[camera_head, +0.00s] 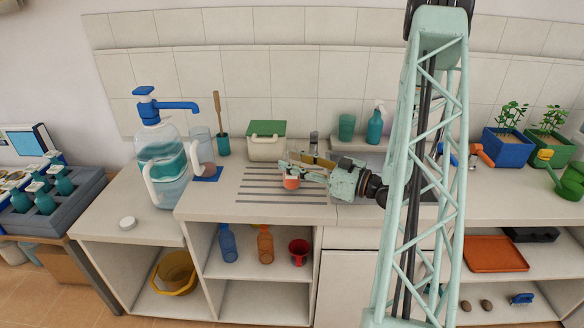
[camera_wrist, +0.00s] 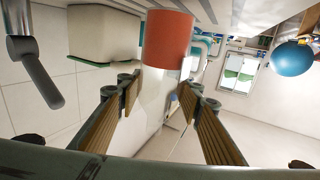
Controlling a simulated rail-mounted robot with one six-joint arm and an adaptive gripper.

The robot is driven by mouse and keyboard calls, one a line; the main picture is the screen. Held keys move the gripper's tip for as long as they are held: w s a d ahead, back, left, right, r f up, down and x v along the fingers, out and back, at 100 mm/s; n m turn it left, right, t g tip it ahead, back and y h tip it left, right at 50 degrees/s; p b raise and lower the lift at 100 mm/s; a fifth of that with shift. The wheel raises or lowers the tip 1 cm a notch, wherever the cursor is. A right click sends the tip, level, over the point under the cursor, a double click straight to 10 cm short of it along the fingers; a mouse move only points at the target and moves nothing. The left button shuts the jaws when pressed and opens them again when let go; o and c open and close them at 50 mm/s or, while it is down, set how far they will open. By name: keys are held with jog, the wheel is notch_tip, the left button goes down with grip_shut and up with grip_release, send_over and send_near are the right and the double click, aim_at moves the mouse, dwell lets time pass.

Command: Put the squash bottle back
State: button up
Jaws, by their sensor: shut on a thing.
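The squash bottle is in my gripper (camera_head: 297,172). Its orange-red lower part (camera_head: 291,182) shows at the fingertips, over the grooved draining area of the counter. In the wrist view the orange-red cylinder (camera_wrist: 166,40) shows just past the fingers of my gripper (camera_wrist: 160,90); a pale stretch between the fingers may be its clear upper part. Fingers hide much of it in the head view. I cannot tell whether its base touches the counter.
A water jug (camera_head: 165,172) with a blue pump stands at the left. A cream box with a green lid (camera_head: 267,130) is behind my gripper. The front-left counter is mostly clear.

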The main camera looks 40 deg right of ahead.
jog(key=shift+f, duration=0.8)
jog(key=shift+f, duration=0.15)
jog(key=o, duration=1)
jog(key=shift+p+v, duration=0.6)
jog(key=shift+v, duration=5.4)
